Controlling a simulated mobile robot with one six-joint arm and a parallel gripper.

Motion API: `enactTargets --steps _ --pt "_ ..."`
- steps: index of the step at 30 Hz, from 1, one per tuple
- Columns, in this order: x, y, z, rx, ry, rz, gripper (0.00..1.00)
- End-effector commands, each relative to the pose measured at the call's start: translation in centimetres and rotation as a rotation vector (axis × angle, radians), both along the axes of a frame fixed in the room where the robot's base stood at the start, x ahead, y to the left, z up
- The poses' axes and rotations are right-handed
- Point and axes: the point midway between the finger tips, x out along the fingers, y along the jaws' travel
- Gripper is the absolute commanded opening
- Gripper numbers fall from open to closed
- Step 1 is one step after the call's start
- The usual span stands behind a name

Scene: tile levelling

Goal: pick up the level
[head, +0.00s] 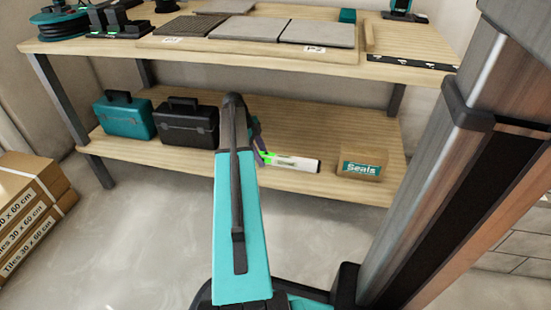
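A white bar with a bright green end, which looks like the level (295,163), lies on the lower shelf of the workbench, left of the small cardboard box. My arm reaches forward from the bottom middle to the lower shelf. My gripper (258,141) is mostly hidden behind the arm's dark end link, close to the green left end of the level. I cannot tell whether the fingers touch the level or whether they are open or shut.
A teal toolbox (124,116) and a black toolbox (187,123) stand on the lower shelf at left. A cardboard box marked Seals (362,162) stands at right. The benchtop (130,48) above carries tiles and tools. Tile cartons (30,215) stand on the floor at left.

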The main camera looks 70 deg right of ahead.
Motion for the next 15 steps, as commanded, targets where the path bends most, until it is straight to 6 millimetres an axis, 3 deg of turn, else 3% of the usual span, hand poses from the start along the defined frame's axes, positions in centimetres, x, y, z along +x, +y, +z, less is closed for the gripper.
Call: enactTargets --steps 5,12,15 --pt "0.00 -0.01 0.01 0.000 0.000 0.000 0.39" --pt "0.00 -0.01 0.01 0.000 0.000 0.000 0.02" --pt "-0.02 -0.01 0.05 0.000 0.000 -0.001 0.00"
